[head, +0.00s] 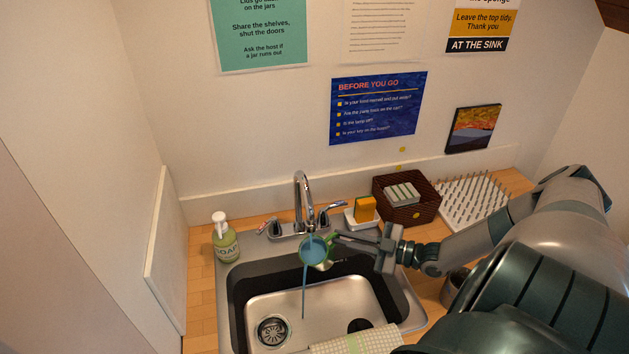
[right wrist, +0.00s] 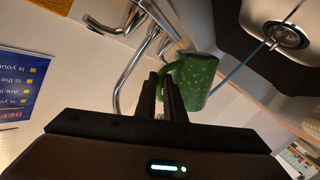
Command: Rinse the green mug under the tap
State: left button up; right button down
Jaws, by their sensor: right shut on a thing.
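The green mug (head: 327,262) is over the sink (head: 335,300), below the tap's spout (head: 301,182). Blue water shows in its mouth, and a thin blue stream runs from it down toward the basin. In the right wrist view the green mug (right wrist: 196,80) has pale specks, and the stream leaves its rim toward the drain. My right gripper (head: 338,240) comes in from the right and is shut on the mug's handle. Its fingers (right wrist: 166,92) also show in the right wrist view. My left gripper is not in view.
A soap bottle (head: 225,240) stands left of the sink. A sponge holder (head: 362,214), a brown basket (head: 408,212) and a spiked drying rack (head: 470,205) stand right of the tap. A checked cloth (head: 358,342) hangs at the sink's front edge. The drain (head: 272,331) is clear.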

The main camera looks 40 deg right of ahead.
aim_at(329, 255)
jog(key=shift+s+a, duration=0.75)
jog(key=shift+s, duration=0.25)
jog(key=shift+s+a, duration=0.7)
jog(key=shift+s, duration=0.25)
jog(key=shift+s+a, duration=0.75)
jog(key=shift+s, duration=0.25)
jog(key=shift+r, duration=0.1)
jog(key=s+a+r, duration=0.3)
jog(key=s+r, duration=0.1)
dwell(0.9)
dwell(0.3)
